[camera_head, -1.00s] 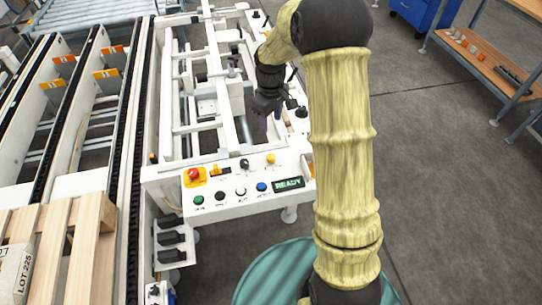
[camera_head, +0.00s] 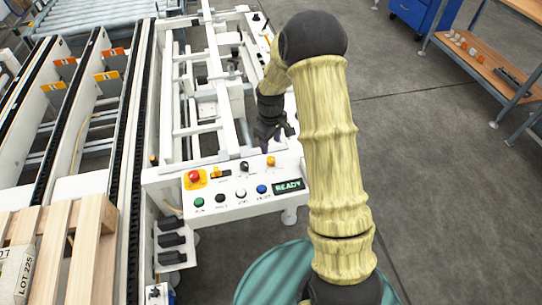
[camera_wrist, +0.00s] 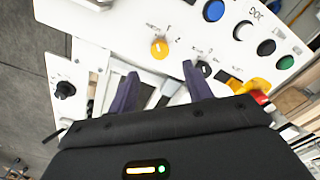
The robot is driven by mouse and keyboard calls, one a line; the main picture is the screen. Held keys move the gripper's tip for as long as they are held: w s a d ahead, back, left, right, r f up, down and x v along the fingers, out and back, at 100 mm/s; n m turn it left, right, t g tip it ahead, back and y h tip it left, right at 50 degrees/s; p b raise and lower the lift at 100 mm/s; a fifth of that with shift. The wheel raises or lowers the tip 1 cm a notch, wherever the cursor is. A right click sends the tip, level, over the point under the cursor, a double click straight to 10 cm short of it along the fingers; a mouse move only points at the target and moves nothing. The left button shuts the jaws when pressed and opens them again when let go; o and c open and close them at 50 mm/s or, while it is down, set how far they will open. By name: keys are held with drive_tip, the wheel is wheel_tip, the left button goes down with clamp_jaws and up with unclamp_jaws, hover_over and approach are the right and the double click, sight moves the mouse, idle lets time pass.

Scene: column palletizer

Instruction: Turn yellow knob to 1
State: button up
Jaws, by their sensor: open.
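The yellow knob (camera_head: 270,161) is a small round knob on the white control panel (camera_head: 225,212), at its upper right, above the READY display. It also shows in the wrist view (camera_wrist: 159,48), with small markings around it that are too small to read. My gripper (camera_head: 272,146) is open and empty, just behind the knob in the head view. In the wrist view its two dark fingers (camera_wrist: 160,80) are spread apart, and the knob lies beyond the fingertips, between their lines. The fingers do not appear to touch it.
A black knob (camera_head: 244,166) sits left of the yellow knob. A red emergency stop (camera_head: 194,176) is at the panel's upper left. Green, black, white and blue buttons (camera_head: 261,188) line the front, beside the READY display (camera_head: 289,186). The white machine frame stands behind.

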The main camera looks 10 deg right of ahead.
sight(271, 159)
wheel_tip(271, 159, down, 8)
drive_tip(key=shift+f+p, duration=0.15)
drive_tip(key=shift+p, duration=0.15)
drive_tip(key=c, duration=1)
